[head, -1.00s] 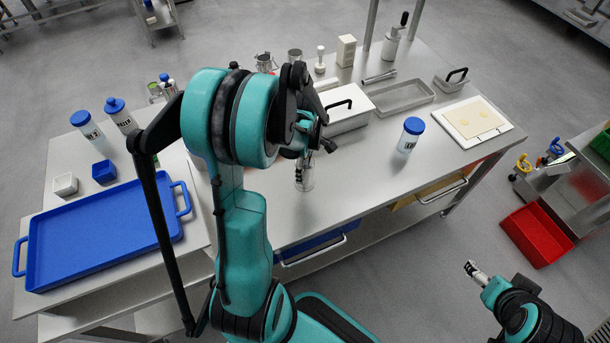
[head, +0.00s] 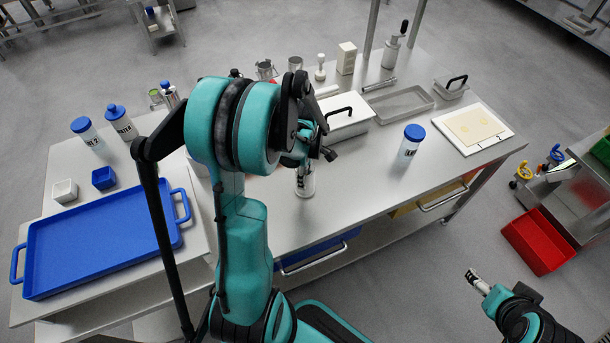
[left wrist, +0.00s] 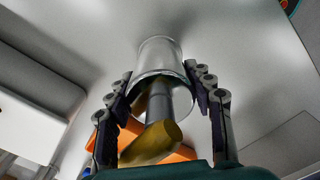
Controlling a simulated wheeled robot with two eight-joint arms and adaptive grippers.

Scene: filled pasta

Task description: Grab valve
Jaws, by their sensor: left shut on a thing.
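My left gripper (left wrist: 165,105) has its two fingers on either side of a shiny metal cylinder (left wrist: 160,58), near its rim. A grey shaft (left wrist: 158,100) with a yellow end (left wrist: 150,143) comes out of the cylinder's open near end. I cannot tell for certain which part is the valve. In the head view, my left gripper (head: 304,165) is largely hidden by my arm, with the cylinder (head: 305,184) below it at the worktable. My right gripper (head: 478,281) hangs off the table at the lower right; its fingers are too small to read.
On the steel worktable (head: 350,205) stand a blue-lidded jar (head: 409,146), a lidded steel box (head: 345,117) and a pasta board (head: 472,130). A blue tray (head: 100,240) lies at left. A red bin (head: 538,240) sits at right. The table's front middle is clear.

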